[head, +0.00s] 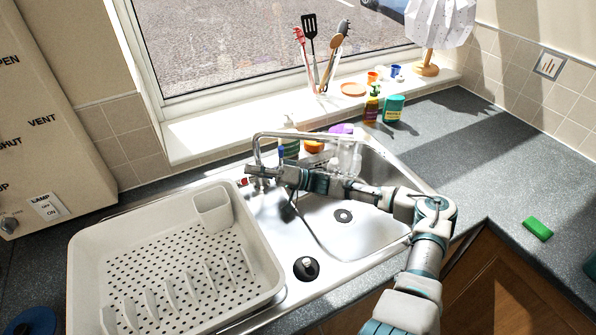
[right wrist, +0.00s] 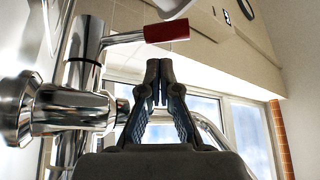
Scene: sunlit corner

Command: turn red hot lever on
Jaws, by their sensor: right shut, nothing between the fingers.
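The red hot lever (head: 242,182) shows in the head view at the left end of the chrome tap (head: 258,150), behind the sink. In the right wrist view the red-tipped lever (right wrist: 167,32) sticks out to the right from the chrome valve (right wrist: 85,55). My right gripper (head: 250,170) is beside the tap, close to the red lever. In the right wrist view its fingers (right wrist: 159,72) are shut and empty, with the tips just below the red handle in the picture; I cannot tell whether they touch it. The blue lever (head: 281,153) stands upright behind my right gripper. My left gripper is not in view.
A white dish rack (head: 88,262) fills the drainer at left. The steel sink basin (head: 325,222) lies under my right arm. Bottles, a green tub (head: 393,108) and utensils (head: 312,55) stand near the window. A green sponge (head: 538,229) lies on the right worktop.

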